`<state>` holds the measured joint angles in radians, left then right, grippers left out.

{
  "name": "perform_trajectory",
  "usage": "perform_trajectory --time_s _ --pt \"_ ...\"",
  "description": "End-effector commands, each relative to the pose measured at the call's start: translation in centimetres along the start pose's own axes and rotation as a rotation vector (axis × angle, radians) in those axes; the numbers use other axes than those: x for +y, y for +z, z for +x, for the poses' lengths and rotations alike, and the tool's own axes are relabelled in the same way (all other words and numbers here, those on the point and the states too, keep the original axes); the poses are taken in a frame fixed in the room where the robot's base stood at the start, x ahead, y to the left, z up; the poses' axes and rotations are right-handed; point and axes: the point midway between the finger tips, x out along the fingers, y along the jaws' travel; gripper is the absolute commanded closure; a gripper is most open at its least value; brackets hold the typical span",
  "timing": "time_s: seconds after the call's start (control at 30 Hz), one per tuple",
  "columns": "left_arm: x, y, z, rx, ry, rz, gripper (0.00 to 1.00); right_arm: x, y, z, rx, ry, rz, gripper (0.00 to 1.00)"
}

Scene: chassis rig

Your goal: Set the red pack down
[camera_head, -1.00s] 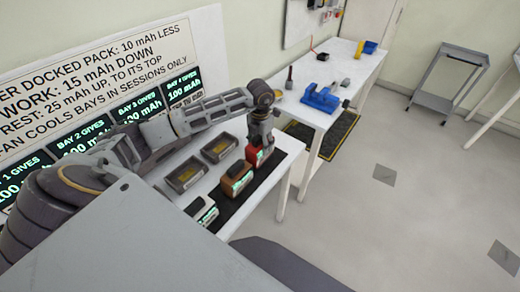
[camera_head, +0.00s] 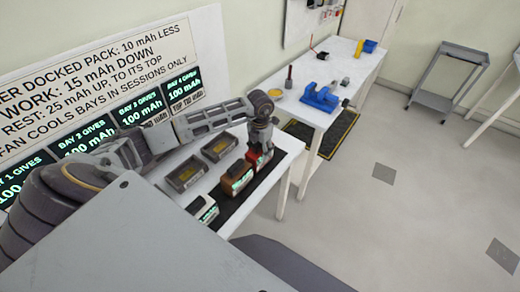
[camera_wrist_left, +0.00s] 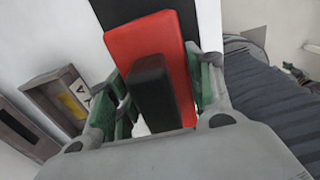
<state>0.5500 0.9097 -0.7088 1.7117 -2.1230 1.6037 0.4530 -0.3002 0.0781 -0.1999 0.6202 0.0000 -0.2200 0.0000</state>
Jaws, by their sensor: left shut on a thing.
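The red pack (camera_head: 253,157) is at the far right end of the row of packs on the dark mat (camera_head: 238,203). My left gripper (camera_head: 259,150) is above it, pointing down, and is shut on it. In the left wrist view the red pack (camera_wrist_left: 148,47) has a black raised handle (camera_wrist_left: 153,92) between the green-padded fingers (camera_wrist_left: 160,90). I cannot tell whether the pack's underside touches the mat. My right gripper is not in view.
Two trays with yellow inside, a near one (camera_head: 184,174) and a far one (camera_head: 219,147), lie behind. A second table (camera_head: 345,68) holds a blue vise (camera_head: 320,97).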

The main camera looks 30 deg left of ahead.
Motion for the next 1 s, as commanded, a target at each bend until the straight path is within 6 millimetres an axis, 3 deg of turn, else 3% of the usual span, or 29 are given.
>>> perform_trajectory --time_s 0.17,0.2,0.37,0.87,1.0 --pt "0.0 0.1 0.2 -0.002 0.000 0.000 0.96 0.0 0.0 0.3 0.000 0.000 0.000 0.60" --pt "0.0 0.0 0.3 0.000 0.000 0.000 0.47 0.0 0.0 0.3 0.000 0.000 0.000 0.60" --pt "0.0 0.0 0.2 0.000 0.000 0.000 0.27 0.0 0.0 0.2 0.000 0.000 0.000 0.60" --pt "0.0 0.0 0.0 0.000 0.000 0.000 0.27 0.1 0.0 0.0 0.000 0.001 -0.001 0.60" --pt "0.0 0.1 -0.9 -0.002 0.001 0.001 0.27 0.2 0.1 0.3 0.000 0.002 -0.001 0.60"
